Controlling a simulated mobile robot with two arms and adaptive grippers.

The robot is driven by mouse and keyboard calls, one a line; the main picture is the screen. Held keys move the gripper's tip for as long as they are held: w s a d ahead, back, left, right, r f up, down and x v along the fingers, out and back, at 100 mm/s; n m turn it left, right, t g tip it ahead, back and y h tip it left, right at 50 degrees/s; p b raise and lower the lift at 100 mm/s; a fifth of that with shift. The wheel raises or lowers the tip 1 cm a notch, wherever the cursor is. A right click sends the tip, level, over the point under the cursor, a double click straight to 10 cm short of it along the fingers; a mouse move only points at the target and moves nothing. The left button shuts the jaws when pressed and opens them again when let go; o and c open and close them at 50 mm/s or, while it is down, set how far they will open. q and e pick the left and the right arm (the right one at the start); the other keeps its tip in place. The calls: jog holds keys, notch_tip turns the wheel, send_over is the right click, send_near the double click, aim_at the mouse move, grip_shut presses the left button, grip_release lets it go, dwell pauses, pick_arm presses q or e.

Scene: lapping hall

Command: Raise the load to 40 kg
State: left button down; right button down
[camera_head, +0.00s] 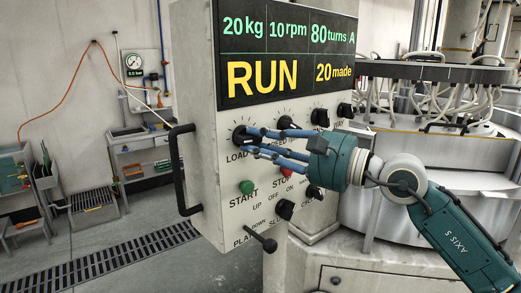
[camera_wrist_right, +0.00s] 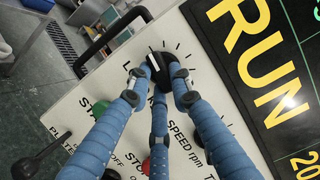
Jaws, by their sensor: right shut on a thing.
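The control panel (camera_head: 215,190) stands in front of me. Its display (camera_head: 287,50) reads 20 kg, 10 rpm, 80 turns A, RUN and 20 made. The black LOAD knob (camera_head: 241,135) is at the panel's left, above the word LOAD; it also shows in the right wrist view (camera_wrist_right: 158,66). My right gripper (camera_head: 250,141) has its blue fingers closed around this knob. In the right wrist view the fingertips (camera_wrist_right: 157,75) touch the knob from several sides and hide part of it and its label. My left gripper is in neither view.
The SPEED knob (camera_head: 286,122) is close to the right fingers. Below are the green START button (camera_head: 246,187), the red STOP button (camera_head: 286,172) and a black lever (camera_head: 262,241). A black handle (camera_head: 178,170) juts from the panel's left edge. A large machine (camera_head: 430,120) stands at right.

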jog(key=m+t+b, duration=0.1)
jog(key=m+b, duration=0.1)
jog(key=m, duration=0.2)
jog(key=m+t+b, duration=0.1)
jog(key=m+b, duration=0.1)
jog(key=m, duration=0.1)
jog(key=m+t+b, duration=0.1)
jog(key=m+b, duration=0.2)
jog(key=m, duration=0.1)
jog(key=shift+s+a+r+m+y, duration=0.1)
jog(key=shift+s+a+m+y, duration=0.2)
jog(key=shift+s+a+y, duration=0.1)
jog(key=shift+d+r+t, duration=0.15)
jog(key=shift+t, duration=0.25)
jog(key=c, duration=1.5)
grip_release()
jog(key=shift+c, duration=0.2)
jog(key=shift+a+f, duration=0.2)
jog(key=shift+d+f, duration=0.1)
